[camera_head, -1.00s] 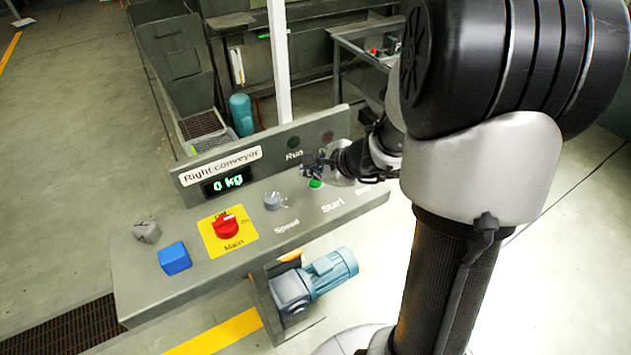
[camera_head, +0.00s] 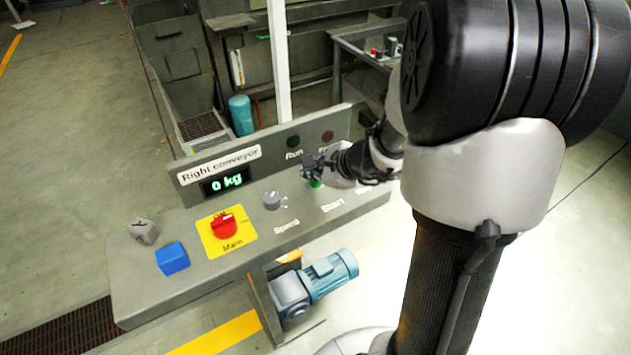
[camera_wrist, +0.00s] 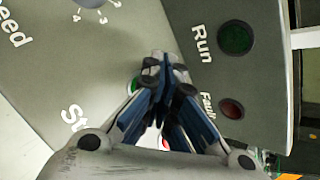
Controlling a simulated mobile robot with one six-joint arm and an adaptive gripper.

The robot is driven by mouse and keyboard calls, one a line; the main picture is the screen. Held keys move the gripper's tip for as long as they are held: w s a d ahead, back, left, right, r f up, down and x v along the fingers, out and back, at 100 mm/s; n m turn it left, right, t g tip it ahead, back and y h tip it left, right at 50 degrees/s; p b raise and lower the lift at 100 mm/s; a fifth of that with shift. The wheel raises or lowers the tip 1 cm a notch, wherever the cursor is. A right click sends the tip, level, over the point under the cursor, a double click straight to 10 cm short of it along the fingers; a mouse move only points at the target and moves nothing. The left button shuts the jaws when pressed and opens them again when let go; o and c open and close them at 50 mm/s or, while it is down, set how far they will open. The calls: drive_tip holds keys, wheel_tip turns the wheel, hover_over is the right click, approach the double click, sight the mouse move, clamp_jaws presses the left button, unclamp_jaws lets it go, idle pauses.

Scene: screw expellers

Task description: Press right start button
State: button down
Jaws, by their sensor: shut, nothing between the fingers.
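The green start button (camera_head: 315,184) sits on the grey panel of the right conveyor, above the word "Start". In the wrist view a sliver of the start button (camera_wrist: 134,84) shows just left of my fingers, which hide the rest. My gripper (camera_head: 311,165) is shut and empty, over or just behind the button in the head view. In the wrist view my gripper (camera_wrist: 165,65) points at the panel with its fingertips together. I cannot tell whether the fingertips touch the button or the panel.
The grey speed knob (camera_head: 272,200), red main switch (camera_head: 224,226), blue cube (camera_head: 172,258) and grey block (camera_head: 144,231) are to the left on the panel. An upright back plate carries the dark green Run lamp (camera_wrist: 236,38) and red Fault lamp (camera_wrist: 231,108). A red button (camera_wrist: 165,143) shows between my fingers.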

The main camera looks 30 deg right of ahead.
sight(313, 184)
drive_tip(key=shift+f, duration=0.5)
idle(0.6)
drive_tip(key=shift+r+p, duration=0.45)
drive_tip(key=shift+r, duration=0.45)
drive_tip(key=shift+r, duration=0.1)
wheel_tip(313, 184, up, 5)
drive_tip(key=p, duration=0.4)
idle(0.4)
